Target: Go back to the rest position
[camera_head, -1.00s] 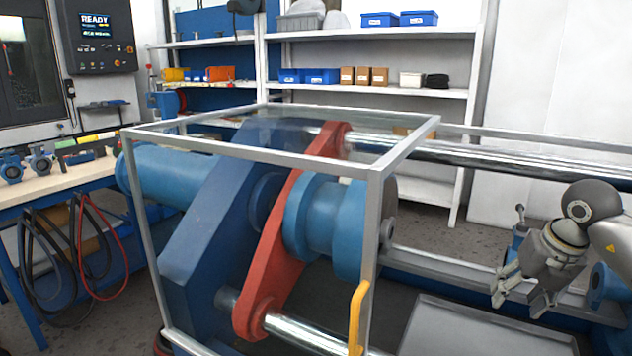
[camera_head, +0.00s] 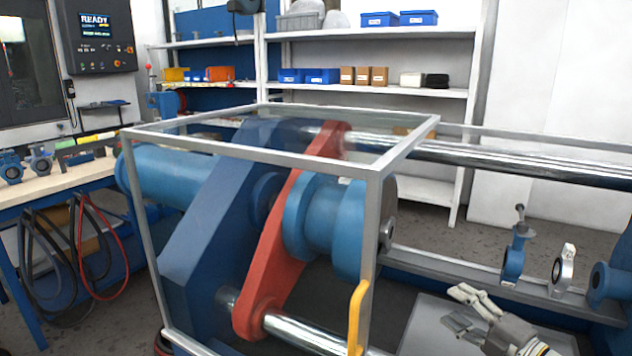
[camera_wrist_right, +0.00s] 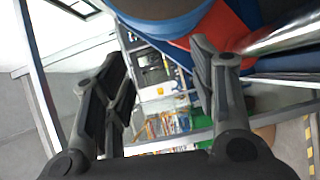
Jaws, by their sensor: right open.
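My right gripper (camera_head: 468,312) is at the lower right in the head view, low over the grey panel of the machine. Its fingers point up and left, and they are apart with nothing between them. In the right wrist view the gripper (camera_wrist_right: 165,95) also shows open and empty. My left gripper is not in view. A blue valve with a stem (camera_head: 515,250) and a pale metal disc ring (camera_head: 563,268) stand upright on the machine's rail, apart from the gripper.
A guarded machine with a blue body (camera_head: 215,230), a red plate (camera_head: 275,250) and a yellow handle (camera_head: 357,318) fills the middle. A grey flat panel (camera_head: 425,325) lies below the gripper. A workbench (camera_head: 60,182) with small valves stands left. Shelves (camera_head: 370,88) stand behind.

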